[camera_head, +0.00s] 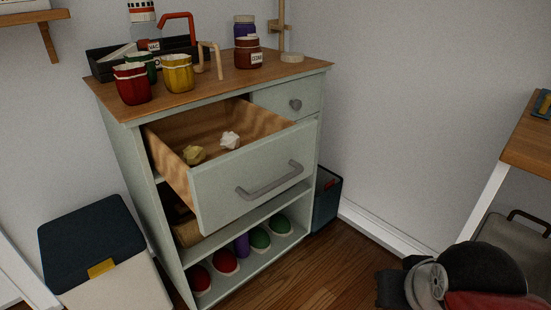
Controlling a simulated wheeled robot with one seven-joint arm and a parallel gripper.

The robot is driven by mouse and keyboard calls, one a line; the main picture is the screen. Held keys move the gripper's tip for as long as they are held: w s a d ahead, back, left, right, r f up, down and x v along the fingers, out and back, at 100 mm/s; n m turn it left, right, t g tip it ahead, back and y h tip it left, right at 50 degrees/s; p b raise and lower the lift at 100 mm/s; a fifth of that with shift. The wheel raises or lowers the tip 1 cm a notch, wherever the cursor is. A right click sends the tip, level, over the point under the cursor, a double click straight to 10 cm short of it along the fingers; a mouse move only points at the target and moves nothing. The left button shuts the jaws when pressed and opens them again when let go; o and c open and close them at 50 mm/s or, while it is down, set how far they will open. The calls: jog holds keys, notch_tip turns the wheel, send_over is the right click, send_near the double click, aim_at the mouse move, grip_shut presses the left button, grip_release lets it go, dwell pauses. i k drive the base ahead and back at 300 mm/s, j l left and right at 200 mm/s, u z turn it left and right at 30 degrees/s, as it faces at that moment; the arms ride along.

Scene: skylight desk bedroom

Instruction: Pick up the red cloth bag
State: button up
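A red cloth bag (132,86) stands upright near the front left corner of the wooden top of a pale green dresser (222,178). It has a light rim. A yellow bag (177,75) of like shape stands just to its right. A green one (138,59) is behind, partly hidden by the red bag. My gripper's fingers are not in view. A black, grey and red part at the bottom right corner looks like my arm, well away from the bag.
The dresser's drawer (255,178) is pulled open, with a yellowish and a white crumpled piece inside. A black tray (105,62), a beige curved-handled item (210,62) and jars (248,53) share the top. A bin (95,245) stands left. Wooden floor (325,255) is clear at right.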

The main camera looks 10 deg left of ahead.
aim_at(133, 84)
jog(key=u, duration=1.5)
